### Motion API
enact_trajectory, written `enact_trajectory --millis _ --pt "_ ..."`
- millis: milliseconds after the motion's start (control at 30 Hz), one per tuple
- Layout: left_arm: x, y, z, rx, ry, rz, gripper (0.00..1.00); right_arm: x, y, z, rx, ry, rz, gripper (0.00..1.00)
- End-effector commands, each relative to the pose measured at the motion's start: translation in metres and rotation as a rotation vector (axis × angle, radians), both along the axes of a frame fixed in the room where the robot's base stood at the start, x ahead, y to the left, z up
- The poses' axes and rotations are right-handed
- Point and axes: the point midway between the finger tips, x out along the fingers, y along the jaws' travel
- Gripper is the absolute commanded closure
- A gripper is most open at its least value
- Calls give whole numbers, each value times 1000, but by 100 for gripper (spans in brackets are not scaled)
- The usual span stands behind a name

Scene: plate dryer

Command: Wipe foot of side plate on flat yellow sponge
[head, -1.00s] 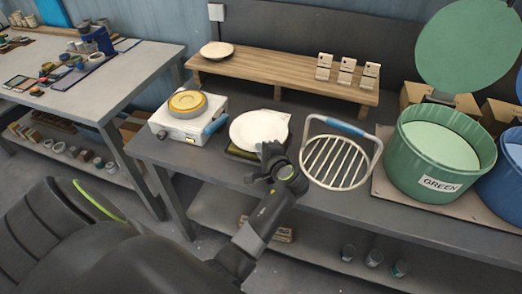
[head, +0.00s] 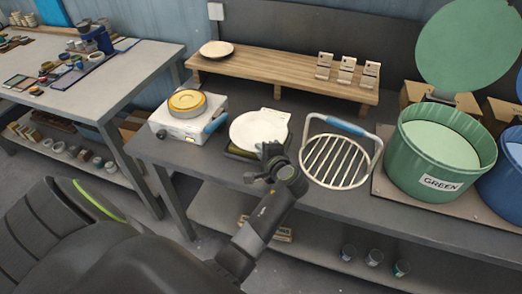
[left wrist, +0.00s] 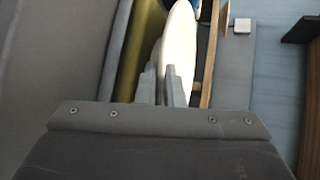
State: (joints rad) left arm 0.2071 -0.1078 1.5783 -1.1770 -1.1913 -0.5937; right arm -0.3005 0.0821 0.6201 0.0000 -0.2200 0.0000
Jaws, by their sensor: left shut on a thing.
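The cream side plate (head: 256,131) is in my left gripper (head: 270,153), which is shut on its near rim. It is over the flat sponge in its dark tray (head: 239,154), of which only the near left edge shows in the head view. In the left wrist view the plate (left wrist: 181,45) is seen nearly edge-on between the fingers (left wrist: 160,85), close along the olive-yellow sponge surface (left wrist: 148,40). I cannot tell whether the foot touches the sponge. My right gripper is not in view.
A white device with a yellow-topped disc (head: 187,102) stands left of the plate. A wire rack with a blue handle (head: 337,160) is close on the right, then a green bucket (head: 430,160). A wooden shelf (head: 290,78) with another plate (head: 217,49) is behind.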

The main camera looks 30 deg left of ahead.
Motion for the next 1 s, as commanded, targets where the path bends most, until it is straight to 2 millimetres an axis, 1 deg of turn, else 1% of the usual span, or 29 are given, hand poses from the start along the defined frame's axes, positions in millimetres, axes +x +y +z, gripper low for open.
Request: enact_trajectory --millis 767,1000 --pt "0 0 -6 0 0 0 100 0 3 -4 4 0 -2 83" --pt "2 -7 -7 -2 1 -1 100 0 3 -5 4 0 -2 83"
